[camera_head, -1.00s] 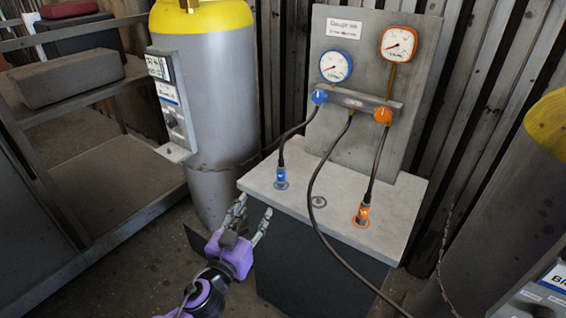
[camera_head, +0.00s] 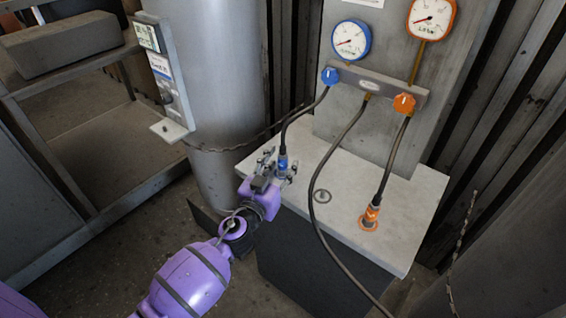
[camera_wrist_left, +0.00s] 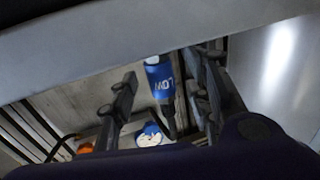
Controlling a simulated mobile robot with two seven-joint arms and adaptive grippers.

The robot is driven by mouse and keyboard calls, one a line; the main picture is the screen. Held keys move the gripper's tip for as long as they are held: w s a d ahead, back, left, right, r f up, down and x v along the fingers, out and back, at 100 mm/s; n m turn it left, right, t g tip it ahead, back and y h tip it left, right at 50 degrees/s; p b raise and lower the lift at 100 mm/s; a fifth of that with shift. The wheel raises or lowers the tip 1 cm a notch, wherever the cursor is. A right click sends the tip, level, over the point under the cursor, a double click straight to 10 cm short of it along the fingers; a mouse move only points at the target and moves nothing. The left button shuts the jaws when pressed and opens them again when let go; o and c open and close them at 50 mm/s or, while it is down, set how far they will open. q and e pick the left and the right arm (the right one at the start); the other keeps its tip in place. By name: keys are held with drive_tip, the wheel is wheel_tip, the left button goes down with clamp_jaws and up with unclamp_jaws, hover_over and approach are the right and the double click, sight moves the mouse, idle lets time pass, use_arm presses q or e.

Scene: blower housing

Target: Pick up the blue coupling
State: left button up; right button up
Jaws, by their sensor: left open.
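The blue coupling (camera_head: 282,164) stands upright at the left rear of the grey bench top (camera_head: 335,245), with a black hose from its top. My left gripper (camera_head: 276,165) is at the coupling, its open fingers to either side of it. In the left wrist view the blue coupling (camera_wrist_left: 160,82), with white lettering, shows between the two open fingers of my left gripper (camera_wrist_left: 165,95). No contact can be made out. My right gripper is in neither current view.
An orange coupling (camera_head: 371,214) stands at the bench's right. A loose black hose (camera_head: 313,200) hangs across the front edge. A panel with a blue gauge (camera_head: 351,39) and an orange gauge (camera_head: 431,18) rises behind. A grey cylinder (camera_head: 222,80) stands left of the bench.

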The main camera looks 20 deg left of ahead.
use_arm(q)
drive_tip(key=shift+w, duration=0.8)
drive_tip(key=c, duration=0.7)
clamp_jaws()
use_arm(e)
drive_tip(key=shift+w+r, duration=0.2)
drive_tip(key=shift+w, duration=0.25)
drive_tip(key=shift+s, duration=0.1)
use_arm(q)
drive_tip(key=shift+r, duration=0.15)
